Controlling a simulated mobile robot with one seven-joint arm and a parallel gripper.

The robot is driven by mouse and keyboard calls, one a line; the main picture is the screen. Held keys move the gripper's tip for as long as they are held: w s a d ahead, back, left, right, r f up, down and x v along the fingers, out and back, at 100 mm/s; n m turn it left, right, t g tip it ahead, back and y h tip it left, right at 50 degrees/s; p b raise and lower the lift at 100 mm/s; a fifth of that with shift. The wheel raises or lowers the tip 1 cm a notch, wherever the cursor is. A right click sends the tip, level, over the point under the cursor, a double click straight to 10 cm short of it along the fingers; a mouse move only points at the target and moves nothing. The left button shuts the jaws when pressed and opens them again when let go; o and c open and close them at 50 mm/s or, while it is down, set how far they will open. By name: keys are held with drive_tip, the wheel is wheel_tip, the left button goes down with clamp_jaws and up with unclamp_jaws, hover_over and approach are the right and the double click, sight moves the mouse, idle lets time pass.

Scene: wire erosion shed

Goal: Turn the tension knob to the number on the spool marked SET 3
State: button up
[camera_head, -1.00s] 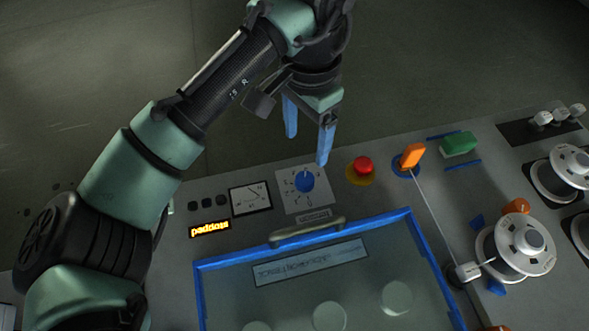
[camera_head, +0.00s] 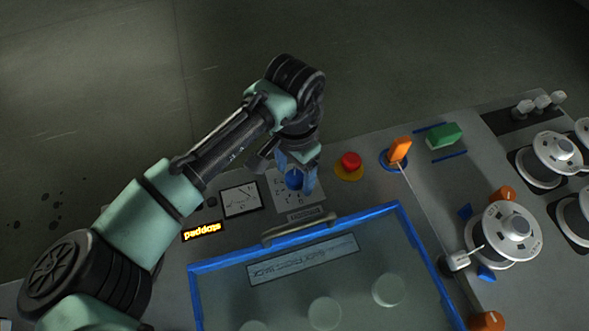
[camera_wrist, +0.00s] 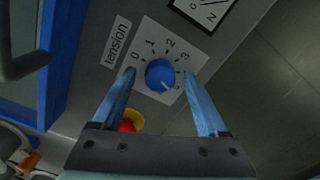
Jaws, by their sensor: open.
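The blue tension knob (camera_wrist: 160,75) sits on a white dial plate in the wrist view; it also shows in the head view (camera_head: 294,181). The numbers 0, 1, 2 and 3 are readable around it; the rest of the scale is hidden or too small. Its white pointer line points to the lower right in the wrist view, past the 3. My gripper (camera_wrist: 159,74) is open, with one blue finger on each side of the knob; whether they touch it I cannot tell. White spools (camera_head: 513,231) stand at the right; no SET marking is readable.
A red button (camera_head: 350,161) on a yellow base is close right of my gripper. An orange lever (camera_head: 399,150) and a green block (camera_head: 444,135) lie farther right. A blue-framed clear cover with a handle (camera_head: 299,230) is just in front.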

clamp_jaws()
drive_tip(key=shift+r+n+p, duration=0.15)
drive_tip(key=shift+n+p, duration=0.15)
drive_tip(key=shift+p, duration=0.15)
drive_tip(key=n+p, duration=0.2)
drive_tip(key=p, duration=0.1)
drive_tip(key=shift+s+d+r+n, duration=0.1)
drive_tip(key=shift+r+n, duration=0.05)
drive_tip(key=shift+n, duration=0.25)
drive_tip(key=n+p, duration=0.4)
drive_tip(key=p, duration=0.2)
drive_tip(key=shift+n, duration=0.3)
drive_tip(key=n+p, duration=0.3)
drive_tip(key=shift+n, duration=0.3)
drive_tip(key=n+p, duration=0.2)
drive_tip(key=n, duration=0.2)
drive_tip(key=shift+f, duration=0.2)
drive_tip(key=shift+w, duration=0.2)
